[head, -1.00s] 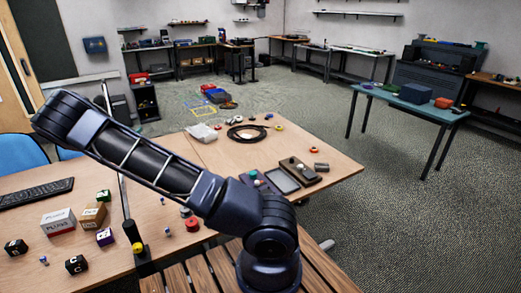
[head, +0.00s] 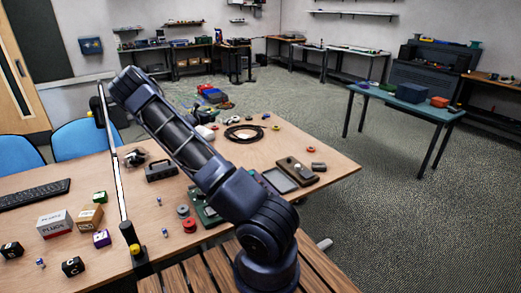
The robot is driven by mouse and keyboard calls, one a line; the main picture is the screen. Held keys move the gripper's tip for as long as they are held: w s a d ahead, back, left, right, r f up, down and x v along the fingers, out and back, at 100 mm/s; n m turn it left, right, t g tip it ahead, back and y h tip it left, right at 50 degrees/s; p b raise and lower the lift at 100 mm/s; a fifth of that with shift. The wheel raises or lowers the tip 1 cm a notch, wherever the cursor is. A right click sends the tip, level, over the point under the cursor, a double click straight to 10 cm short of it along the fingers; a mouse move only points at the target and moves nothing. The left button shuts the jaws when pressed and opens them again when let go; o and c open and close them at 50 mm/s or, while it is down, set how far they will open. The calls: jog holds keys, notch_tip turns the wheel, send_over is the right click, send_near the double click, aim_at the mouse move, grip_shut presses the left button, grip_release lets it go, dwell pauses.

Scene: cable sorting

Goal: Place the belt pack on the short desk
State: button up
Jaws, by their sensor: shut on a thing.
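My arm (head: 185,135) rises from its base and reaches up and left over the wooden desk. My gripper does not show clearly; it is off the picture or hidden behind my arm, so what it holds cannot be seen. I cannot pick out the belt pack for certain. A small black box with a loop on top (head: 161,171) stands on the wooden desk (head: 130,195), left of my arm. A teal table (head: 385,96) stands apart at the right. I cannot tell which of the two is the short desk.
A keyboard (head: 30,194), small boxes (head: 54,223) and a lamp pole (head: 120,190) occupy the desk's left part. A coiled black cable (head: 244,133) and a grey tray (head: 279,180) lie beyond my arm. Floor between is clear.

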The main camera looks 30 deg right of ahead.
jog(key=s+d+m+g+h, duration=0.1)
jog(key=s+d+g, duration=0.15)
jog(key=d, duration=0.65)
jog(key=s+d+m+g, duration=0.1)
jog(key=s+d, duration=0.3)
jog(key=d, duration=0.5)
jog(key=m+g, duration=0.3)
jog(key=g, duration=0.1)
send_over(280, 155)
notch_tip(280, 155, down, 25)
jog(key=shift+f, duration=0.1)
jog(key=o, duration=1.1)
jog(key=shift+f, duration=0.1)
jog(key=shift+c, duration=0.2)
